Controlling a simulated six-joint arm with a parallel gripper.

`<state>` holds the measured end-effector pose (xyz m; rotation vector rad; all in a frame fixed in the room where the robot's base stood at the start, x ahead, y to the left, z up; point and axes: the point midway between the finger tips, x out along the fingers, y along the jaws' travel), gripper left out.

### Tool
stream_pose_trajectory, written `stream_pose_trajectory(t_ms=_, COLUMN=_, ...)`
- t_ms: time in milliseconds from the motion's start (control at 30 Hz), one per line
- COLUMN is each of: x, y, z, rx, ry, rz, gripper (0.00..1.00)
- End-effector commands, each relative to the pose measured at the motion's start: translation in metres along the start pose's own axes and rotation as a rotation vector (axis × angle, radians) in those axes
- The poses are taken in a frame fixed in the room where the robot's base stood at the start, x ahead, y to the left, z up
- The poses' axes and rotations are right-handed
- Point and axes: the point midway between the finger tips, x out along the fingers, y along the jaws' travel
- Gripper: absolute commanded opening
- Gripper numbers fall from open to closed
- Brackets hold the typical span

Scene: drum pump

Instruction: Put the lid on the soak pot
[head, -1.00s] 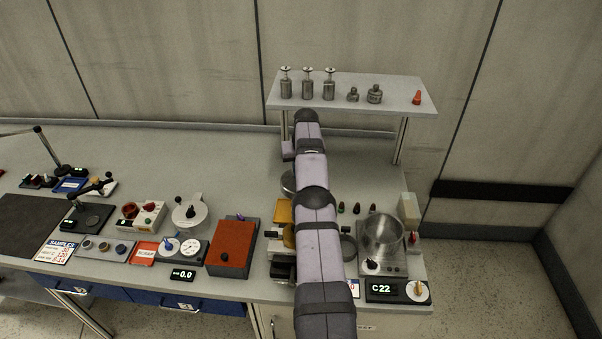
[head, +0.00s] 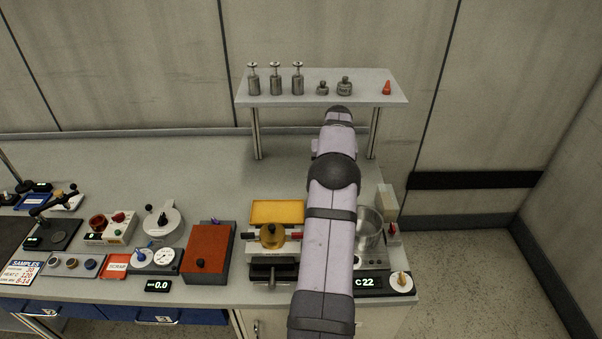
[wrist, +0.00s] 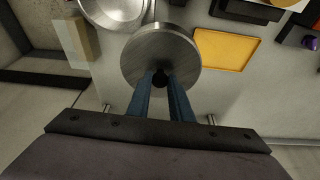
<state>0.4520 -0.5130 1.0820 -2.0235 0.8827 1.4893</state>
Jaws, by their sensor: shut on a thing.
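The lid (wrist: 160,45) is a round, brushed-metal disc with a dark knob at its middle. My gripper (wrist: 164,82) is shut on that knob in the wrist view, with a blue finger on each side. The soak pot (wrist: 112,12) is an open metal bowl at the top left of the wrist view, cut off by the edge. In the head view the pot (head: 373,228) stands at the bench's right end, partly behind my arm. My gripper and the lid are hidden there.
A yellow tray (head: 277,212) and a brass-topped device (head: 272,237) stand left of my arm. A red-orange box (head: 205,252) is further left. A shelf (head: 320,98) with metal weights crosses the back. A pale upright block (head: 386,200) stands beside the pot.

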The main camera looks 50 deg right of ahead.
Motion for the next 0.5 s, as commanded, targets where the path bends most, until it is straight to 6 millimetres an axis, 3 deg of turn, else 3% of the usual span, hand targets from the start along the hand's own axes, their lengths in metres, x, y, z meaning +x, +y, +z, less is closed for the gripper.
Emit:
stream_pose_trajectory(t_ms=33, x=-0.001, y=0.019, z=0.009, rx=0.033, ry=0.002, rz=0.01, gripper=0.0)
stream_pose_trajectory(t_ms=200, x=-0.009, y=0.064, z=0.039, rx=0.116, ry=0.002, rz=0.036, gripper=0.0)
stream_pose_trajectory(t_ms=500, x=-0.018, y=0.104, z=0.076, rx=0.199, ry=0.001, rz=0.062, gripper=0.0)
